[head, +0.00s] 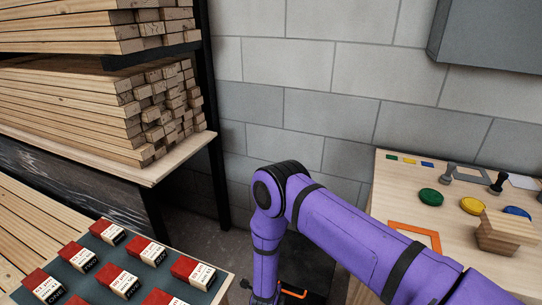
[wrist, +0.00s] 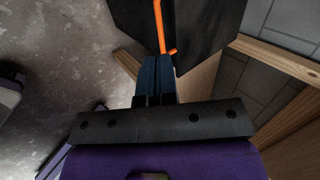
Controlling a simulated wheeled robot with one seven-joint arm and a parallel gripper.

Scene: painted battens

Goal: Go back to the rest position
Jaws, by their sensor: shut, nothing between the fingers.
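My gripper (wrist: 157,64) shows in the wrist view with its two dark blue fingers together and nothing between them. It points down over the floor beside a black flat thing (wrist: 190,25) that has an orange bar (wrist: 158,25) on it. In the head view my purple arm bends down in the gap between the two tables, and the gripper's fingers are out of sight below the frame. The orange bar (head: 294,292) also shows there, just right of the lower arm. I cannot tell whether the fingers touch it.
A workbench (head: 400,190) at right holds coloured discs, stamps, an orange frame (head: 414,236) and stacked wood blocks (head: 504,233). At left, a dark mat (head: 82,284) carries several red and white boxes (head: 150,251). Behind it, a rack holds stacked battens (head: 90,105). A block wall (head: 300,105) stands behind.

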